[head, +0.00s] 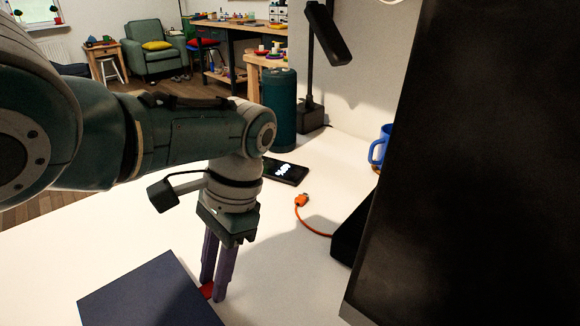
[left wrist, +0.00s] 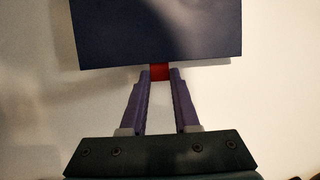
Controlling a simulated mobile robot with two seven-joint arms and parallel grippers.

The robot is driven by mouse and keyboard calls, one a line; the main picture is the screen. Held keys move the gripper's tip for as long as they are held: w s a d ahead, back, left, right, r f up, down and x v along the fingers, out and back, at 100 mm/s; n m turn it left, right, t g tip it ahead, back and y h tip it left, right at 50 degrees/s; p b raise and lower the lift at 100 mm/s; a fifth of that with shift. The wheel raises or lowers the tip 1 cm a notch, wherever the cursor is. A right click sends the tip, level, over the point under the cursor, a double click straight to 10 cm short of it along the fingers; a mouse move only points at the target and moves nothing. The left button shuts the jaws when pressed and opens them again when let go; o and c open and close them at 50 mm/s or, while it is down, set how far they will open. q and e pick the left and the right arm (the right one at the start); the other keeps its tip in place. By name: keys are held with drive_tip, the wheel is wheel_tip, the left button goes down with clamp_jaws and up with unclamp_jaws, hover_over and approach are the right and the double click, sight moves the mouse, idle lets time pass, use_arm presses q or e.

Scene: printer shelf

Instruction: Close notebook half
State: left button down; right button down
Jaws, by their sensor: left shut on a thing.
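The dark blue notebook (head: 150,292) lies on the white table at the bottom of the head view, cut off by the frame edge. It also fills the top of the left wrist view (left wrist: 155,30). A small red tab (left wrist: 159,72) sticks out from its edge. My left gripper (head: 214,292) points down at the notebook's right edge, its purple fingers shut on the red tab; they show in the left wrist view too (left wrist: 160,75). I cannot tell from these frames how far the notebook's cover is raised. My right gripper is in neither view.
A large dark panel (head: 480,150) stands at the right. Behind my left arm lie a phone (head: 287,172) and an orange cable (head: 303,203). A blue mug (head: 379,148), a dark green cylinder (head: 279,105) and a black lamp (head: 318,60) stand farther back. The table left of the notebook is clear.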

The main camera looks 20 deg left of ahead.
use_arm(q)
drive_tip(key=c, duration=0.6)
unclamp_jaws()
drive_tip(key=shift+c, duration=0.2)
drive_tip(key=p+v, duration=0.2)
drive_tip(key=v, duration=0.8)
drive_tip(key=shift+p, duration=0.4)
